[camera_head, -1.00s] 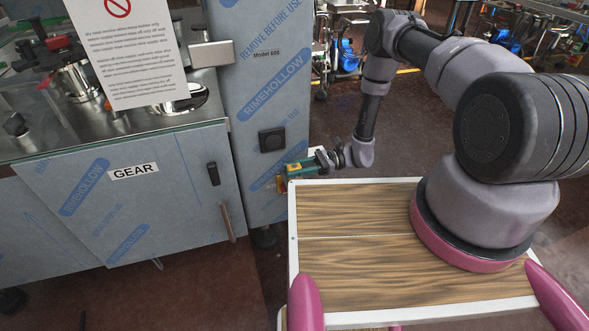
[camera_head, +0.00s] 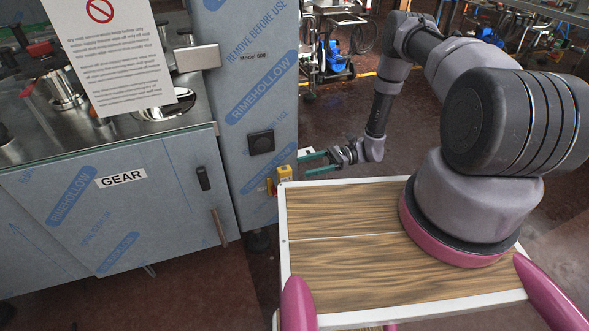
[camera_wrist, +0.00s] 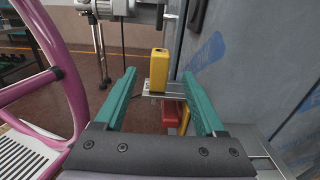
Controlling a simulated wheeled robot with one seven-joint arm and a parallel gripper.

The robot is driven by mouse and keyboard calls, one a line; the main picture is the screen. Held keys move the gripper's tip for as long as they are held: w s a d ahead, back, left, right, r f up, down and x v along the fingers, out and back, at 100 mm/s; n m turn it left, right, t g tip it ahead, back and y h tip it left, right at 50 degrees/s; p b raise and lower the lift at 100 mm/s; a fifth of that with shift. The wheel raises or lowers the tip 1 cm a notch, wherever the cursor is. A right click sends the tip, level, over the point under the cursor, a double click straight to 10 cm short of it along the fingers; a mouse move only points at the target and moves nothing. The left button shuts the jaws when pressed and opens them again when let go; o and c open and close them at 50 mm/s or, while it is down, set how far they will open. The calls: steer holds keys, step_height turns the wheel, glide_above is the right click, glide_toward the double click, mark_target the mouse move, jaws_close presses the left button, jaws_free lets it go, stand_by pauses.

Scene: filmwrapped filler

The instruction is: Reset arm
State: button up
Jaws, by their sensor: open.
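My gripper (camera_head: 318,162) is open, with its two green fingers apart and nothing between them. In the head view it is beyond the far left corner of my wood-topped base, close to the blue-wrapped cabinet. In the wrist view the open fingers (camera_wrist: 170,100) point forward. A yellow block-like thing (camera_wrist: 158,70) stands ahead, between the finger lines and apart from them, by a metal bracket. In the head view a yellow thing (camera_head: 284,173) is just left of the fingertips, beside the cabinet. My arm is bent out over the far side of my base.
A blue-wrapped cabinet (camera_head: 243,110) with a black square fitting stands left of my gripper. The wrapped wall (camera_wrist: 235,70) is close on the right in the wrist view. Open floor (camera_head: 335,120) lies beyond.

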steer(key=w+d+r+n+h, duration=0.1)
steer(key=d+r+n+h, duration=0.15)
steer(key=r, duration=0.85)
steer(key=w+d+r+n+h, duration=0.1)
steer(key=d+r+n+h, duration=0.15)
steer(key=r, duration=0.75)
steer(key=w+d+r+n+h, duration=0.2)
steer(key=r+n+h, duration=0.15)
steer(key=r, duration=0.75)
steer(key=s+d+r+t+h, duration=0.2)
steer(key=s+r+t, duration=0.2)
steer(key=s+r, duration=0.2)
steer(key=s+d+r+n+t+h, duration=0.1)
steer(key=s+d+r+t+h, duration=0.1)
steer(key=s+r, duration=0.4)
steer(key=s+d+r+n+t+h, duration=0.1)
steer(key=s+d+r+t+h, duration=0.2)
steer(key=s+r+t, duration=0.3)
step_height(320, 180, up, 5)
steer(key=shift+s+d+r, duration=0.1)
steer(key=shift+s+d, duration=0.2)
